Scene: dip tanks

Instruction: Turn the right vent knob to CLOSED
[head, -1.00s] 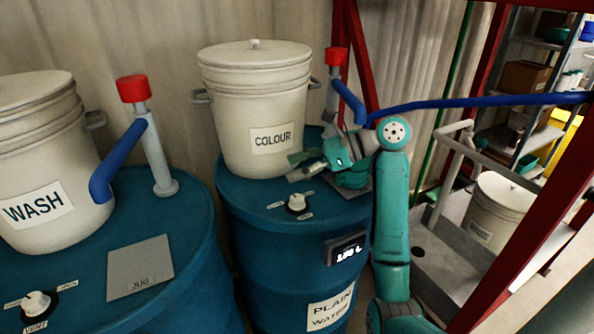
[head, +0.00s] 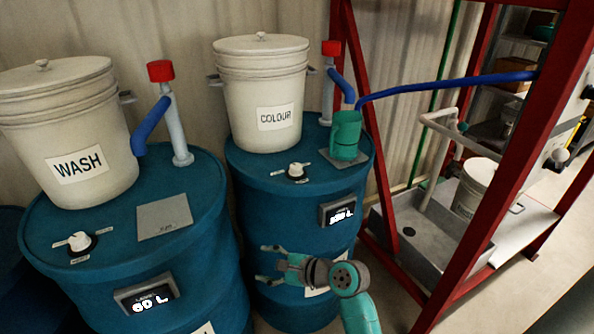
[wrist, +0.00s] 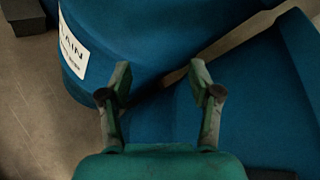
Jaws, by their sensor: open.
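The right vent knob (head: 297,170) is a small white knob on a dark base. It sits on top of the right blue drum (head: 262,172), in front of the COLOUR bucket (head: 262,92). Small labels flank it, too small to read. My gripper (head: 266,265) is open and empty in the head view, low in front of the right drum and well below the knob. In the wrist view my open gripper (wrist: 160,78) faces blue drum walls, with part of a white label (wrist: 72,48) at upper left. The knob does not show in the wrist view.
A green jug (head: 345,135) stands on a grey plate beside the knob, under a blue spout. The left drum (head: 205,215) carries the WASH bucket (head: 70,135), another white knob (head: 80,241) and an empty plate. A red frame (head: 510,175) stands at right.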

